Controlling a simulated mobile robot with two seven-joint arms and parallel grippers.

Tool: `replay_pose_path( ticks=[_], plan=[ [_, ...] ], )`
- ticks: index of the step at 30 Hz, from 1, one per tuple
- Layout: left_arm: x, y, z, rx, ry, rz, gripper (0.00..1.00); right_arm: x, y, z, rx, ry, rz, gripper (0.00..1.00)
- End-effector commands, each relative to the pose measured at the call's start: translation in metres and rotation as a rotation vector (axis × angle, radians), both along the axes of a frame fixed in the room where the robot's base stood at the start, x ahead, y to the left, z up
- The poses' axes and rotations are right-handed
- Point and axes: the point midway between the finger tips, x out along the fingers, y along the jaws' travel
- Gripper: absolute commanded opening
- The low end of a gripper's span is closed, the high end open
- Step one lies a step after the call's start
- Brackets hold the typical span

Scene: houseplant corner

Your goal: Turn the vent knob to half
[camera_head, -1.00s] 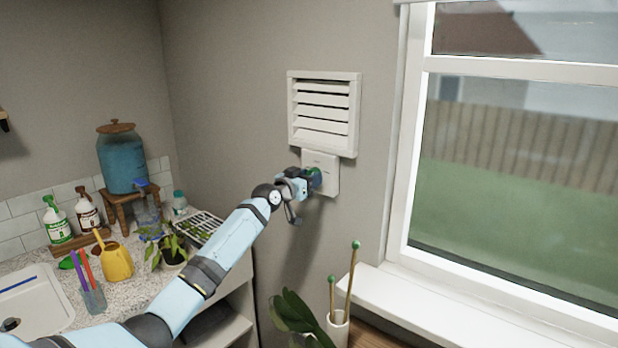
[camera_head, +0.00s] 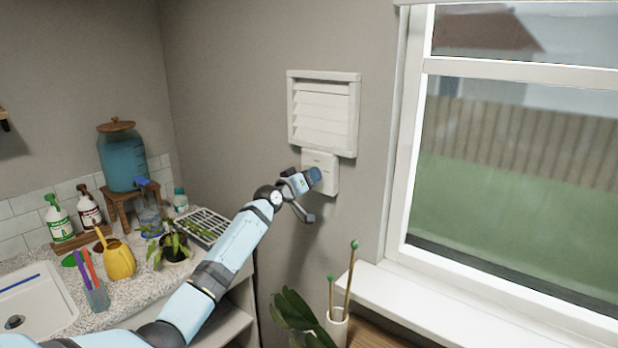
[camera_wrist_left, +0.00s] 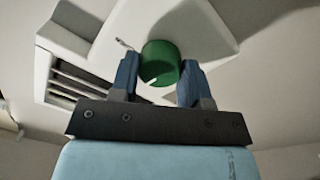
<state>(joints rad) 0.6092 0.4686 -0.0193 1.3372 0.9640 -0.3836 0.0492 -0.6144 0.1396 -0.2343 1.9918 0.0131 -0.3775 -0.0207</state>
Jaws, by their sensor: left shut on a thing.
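The vent knob (camera_wrist_left: 160,63) is a green round dial with a white pointer mark, on a white wall plate (camera_head: 331,178) below the louvred vent (camera_head: 324,112). My left gripper (camera_head: 314,178) is at the plate, shut on the knob. In the left wrist view the gripper's two blue fingers (camera_wrist_left: 158,82) stand on either side of the knob, and the white mark points down and to the left. The head view hides most of the knob behind the fingers. The vent slats look nearly closed. My right gripper is not in view.
The window (camera_head: 515,150) and its white sill (camera_head: 430,318) are right of the plate. A white pot with green-tipped stakes (camera_head: 337,325) stands below. A counter (camera_head: 135,300) with a yellow watering can (camera_head: 119,262), bottles and a sink is at left.

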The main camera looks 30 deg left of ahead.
Motion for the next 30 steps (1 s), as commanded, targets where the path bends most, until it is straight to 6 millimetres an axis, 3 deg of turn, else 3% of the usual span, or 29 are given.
replay_pose_path(
  ticks=[10,11,13,14,23,30],
  plan=[
    [0.0,0.0,-0.001,-0.002,0.002,-0.001,0.19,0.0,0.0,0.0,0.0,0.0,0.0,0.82],
    [0.0,0.0,-0.001,-0.002,0.002,-0.001,0.5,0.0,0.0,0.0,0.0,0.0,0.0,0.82],
    [0.0,0.0,-0.001,-0.002,0.002,-0.001,0.66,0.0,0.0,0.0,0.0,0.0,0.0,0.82],
    [0.0,0.0,-0.001,-0.001,0.002,-0.001,0.68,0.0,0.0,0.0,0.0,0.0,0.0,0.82],
    [-0.002,0.0,-0.001,-0.001,0.0,0.0,0.68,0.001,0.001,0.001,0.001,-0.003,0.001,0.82],
    [-0.036,0.004,-0.005,0.002,0.002,0.0,0.68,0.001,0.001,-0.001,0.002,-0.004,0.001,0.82]
  ],
)
